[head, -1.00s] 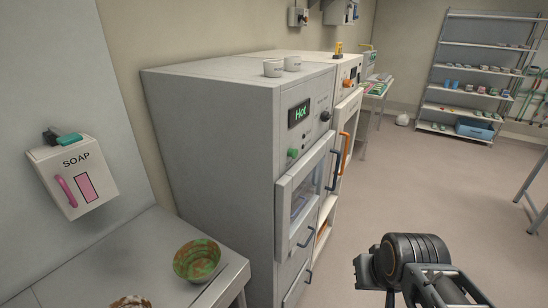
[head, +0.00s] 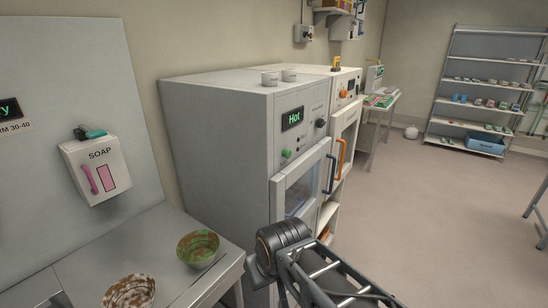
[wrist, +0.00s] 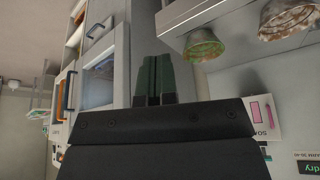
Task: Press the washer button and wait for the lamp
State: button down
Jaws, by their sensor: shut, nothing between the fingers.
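The near white machine (head: 222,125) stands against the wall. Its front panel has a lit green "Hot" display (head: 292,118), a round green button (head: 287,154), a dark knob (head: 320,123) and small dark marks between. I cannot tell whether any of these is a lamp; none looks lit. Its glass door (head: 300,187) with a dark blue handle is closed; the door also shows in the wrist view (wrist: 98,82). My gripper (wrist: 154,62) is shut and empty in the wrist view, in front of the machine's side. In the head view my arm is low, below the button; the fingertips are not distinguishable there.
A counter (head: 150,240) at left holds a green bowl (head: 198,248) and a brown-white bowl (head: 130,292). A soap dispenser (head: 95,170) hangs above. A second machine (head: 346,110) with an orange handle stands beyond. Floor at right is open before a shelf rack (head: 480,90).

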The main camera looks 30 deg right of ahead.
aim_at(288, 154)
jog(key=w+d+r+m+t+b, duration=0.2)
jog(key=w+d+r+m, duration=0.1)
jog(key=w+d+m, duration=0.3)
jog(key=w+d+r+m+t+b, duration=0.1)
jog(key=w+d+r+m+b, duration=0.2)
jog(key=w+d, duration=0.45)
jog(key=w+d+r+m+t, duration=0.2)
jog(key=w+d+m, duration=0.1)
jog(key=d, duration=0.5)
jog(key=w+d+r+m+t+h, duration=0.1)
jog(key=w+d+m+t, duration=0.1)
jog(key=d+m, duration=0.4)
jog(key=w+d, duration=0.1)
jog(key=d, duration=0.1)
jog(key=shift+w+d+r+b, duration=0.25)
jog(key=shift+d+r+b, duration=0.1)
jog(key=shift+d+r, duration=0.05)
jog(key=w+a+p, duration=0.4)
jog(key=w, duration=0.3)
jog(key=shift+w, duration=0.4)
jog(key=shift+w+a, duration=0.15)
dwell(0.3)
